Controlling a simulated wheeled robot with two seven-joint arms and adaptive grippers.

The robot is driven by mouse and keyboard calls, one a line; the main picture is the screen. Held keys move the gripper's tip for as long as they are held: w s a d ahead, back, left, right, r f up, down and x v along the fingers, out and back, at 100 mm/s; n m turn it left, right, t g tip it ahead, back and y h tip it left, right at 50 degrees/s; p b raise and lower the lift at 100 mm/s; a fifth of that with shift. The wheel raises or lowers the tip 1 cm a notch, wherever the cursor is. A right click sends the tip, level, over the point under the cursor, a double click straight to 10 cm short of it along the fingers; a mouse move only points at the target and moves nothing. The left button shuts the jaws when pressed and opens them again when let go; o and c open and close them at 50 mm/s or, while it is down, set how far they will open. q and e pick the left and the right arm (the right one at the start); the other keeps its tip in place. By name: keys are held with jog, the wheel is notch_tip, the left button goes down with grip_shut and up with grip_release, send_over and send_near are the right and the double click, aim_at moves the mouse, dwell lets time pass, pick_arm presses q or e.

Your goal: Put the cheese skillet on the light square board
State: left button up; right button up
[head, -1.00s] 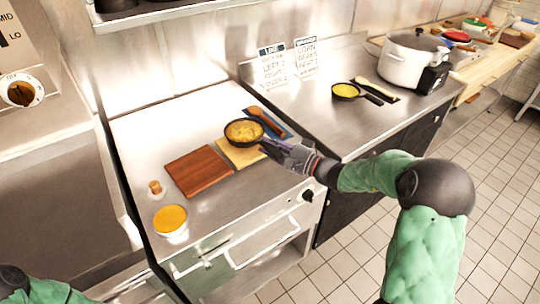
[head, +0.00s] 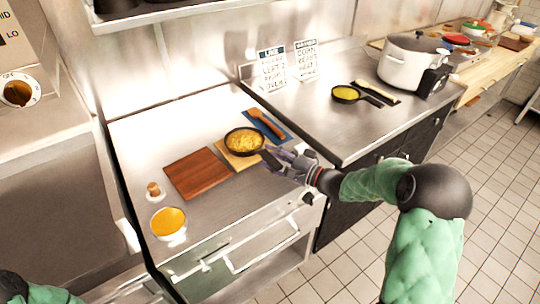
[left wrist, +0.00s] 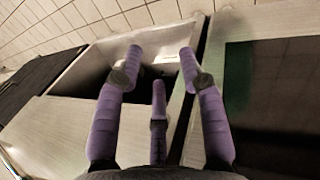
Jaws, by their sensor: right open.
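The cheese skillet (head: 244,141), a dark round pan with a yellow filling, rests on the light square board (head: 237,163) on the steel counter. The board shows as a pale edge around the front of the pan. My right gripper (head: 272,160) is open and empty just right of and in front of the pan, apart from it as far as I can tell. The pan's handle is not clearly visible. My left gripper (left wrist: 160,62) shows in the left wrist view with its purple fingers spread and nothing between them.
A dark red-brown board (head: 197,173) lies left of the light board. A blue mat (head: 275,129) with a wooden spoon (head: 265,121) lies behind. A bowl of orange food (head: 168,223) stands at front left. A second yellow-filled skillet (head: 346,93) and a white pot (head: 408,62) stand right.

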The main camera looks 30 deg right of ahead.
jog(key=p+v, duration=0.2)
jog(key=v, duration=0.9)
jog(key=shift+p, duration=0.3)
jog(key=shift+s, duration=0.1)
